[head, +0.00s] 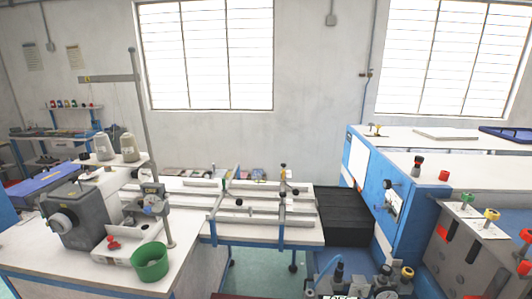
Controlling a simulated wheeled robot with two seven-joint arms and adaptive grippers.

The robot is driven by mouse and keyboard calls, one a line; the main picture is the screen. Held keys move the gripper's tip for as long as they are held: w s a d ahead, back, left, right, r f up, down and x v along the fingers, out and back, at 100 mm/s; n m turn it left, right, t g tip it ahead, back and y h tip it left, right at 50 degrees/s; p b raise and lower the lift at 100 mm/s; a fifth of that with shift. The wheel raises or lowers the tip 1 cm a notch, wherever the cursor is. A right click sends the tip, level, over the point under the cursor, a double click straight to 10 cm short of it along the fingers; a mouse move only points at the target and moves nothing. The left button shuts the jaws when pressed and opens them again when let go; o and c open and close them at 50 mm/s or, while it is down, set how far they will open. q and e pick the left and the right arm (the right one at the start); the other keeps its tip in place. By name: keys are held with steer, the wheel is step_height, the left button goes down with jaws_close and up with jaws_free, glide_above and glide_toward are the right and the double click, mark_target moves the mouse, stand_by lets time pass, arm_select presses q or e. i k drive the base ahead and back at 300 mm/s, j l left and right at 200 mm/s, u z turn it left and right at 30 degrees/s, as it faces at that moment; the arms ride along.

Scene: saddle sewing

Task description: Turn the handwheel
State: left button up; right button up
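A grey sewing machine (90,215) stands on a white-topped table at the left of the head view. A round, pale grey wheel (62,222) sits on the machine's near left face and looks like the handwheel. The wheel is small in the picture, and its turn angle cannot be read. Neither of my grippers shows in the head view, and nothing is seen touching the wheel.
A green cup (150,262) and a red knob (113,243) are right of the machine. Thread cones (129,147) stand on a shelf by a tall post (144,120). A railed worktable (260,229) fills the middle. A blue machine (405,215) stands right.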

mark_target(59, 223)
steer(key=u, duration=1.65)
